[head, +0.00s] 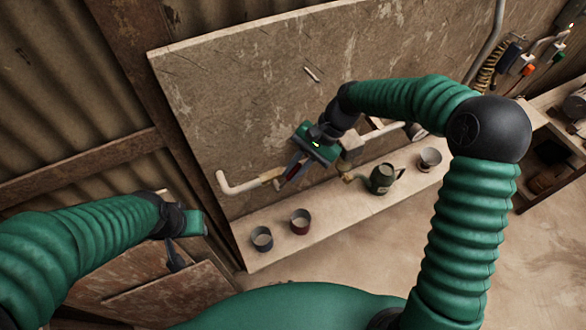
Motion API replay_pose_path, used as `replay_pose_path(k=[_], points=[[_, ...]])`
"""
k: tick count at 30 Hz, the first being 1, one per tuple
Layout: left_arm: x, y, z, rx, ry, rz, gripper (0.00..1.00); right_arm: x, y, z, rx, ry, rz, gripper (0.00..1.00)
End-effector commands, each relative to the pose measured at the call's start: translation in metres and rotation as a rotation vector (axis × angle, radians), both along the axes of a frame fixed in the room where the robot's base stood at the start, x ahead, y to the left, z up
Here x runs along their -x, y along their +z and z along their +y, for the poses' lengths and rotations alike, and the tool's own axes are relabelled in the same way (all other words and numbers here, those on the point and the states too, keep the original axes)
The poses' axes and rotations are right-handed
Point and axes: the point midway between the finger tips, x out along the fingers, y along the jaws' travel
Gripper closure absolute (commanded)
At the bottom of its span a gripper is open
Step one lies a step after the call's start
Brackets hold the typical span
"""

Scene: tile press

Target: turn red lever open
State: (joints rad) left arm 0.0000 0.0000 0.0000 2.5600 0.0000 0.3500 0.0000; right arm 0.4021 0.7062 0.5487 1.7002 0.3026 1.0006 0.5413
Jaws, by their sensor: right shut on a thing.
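The red lever (293,170) shows only as a small red strip between the fingers of my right gripper (286,176). That gripper is shut on the lever, and its green body and dark fingers hide most of it. I cannot tell the lever's exact angle. My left gripper (178,256) hangs at the lower left, well apart from the pipe; its finger gap is not clear.
The floor at the lower right is clear.

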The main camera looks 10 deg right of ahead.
Motion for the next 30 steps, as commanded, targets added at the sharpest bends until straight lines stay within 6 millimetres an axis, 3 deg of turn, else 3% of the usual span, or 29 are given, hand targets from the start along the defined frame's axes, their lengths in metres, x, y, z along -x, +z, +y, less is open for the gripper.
replay_pose_path(k=[5, 6, 11, 23, 30], points=[[0.0, 0.0, 0.0, 0.0, 0.0, 0.0, 0.64, -0.002, 0.002, 0.0, 0.0, -0.003, -0.005, 1.0], [0.0, 0.0, 0.0, 0.0, 0.0, 0.0, 0.64, -0.002, 0.002, 0.0, 0.0, -0.003, -0.005, 0.84], [0.0, 0.0, 0.0, 0.0, 0.0, 0.0, 0.64, -0.001, 0.001, 0.0, 0.0, -0.002, -0.003, 0.65], [0.0, -0.006, 0.0, 0.0, 0.0, 0.0, 0.64, -0.004, 0.007, -0.007, 0.002, -0.003, -0.004, 0.65], [0.0, -0.031, 0.0, 0.0, 0.0, 0.0, 0.64, -0.016, 0.054, -0.041, 0.002, -0.005, -0.009, 0.65]])
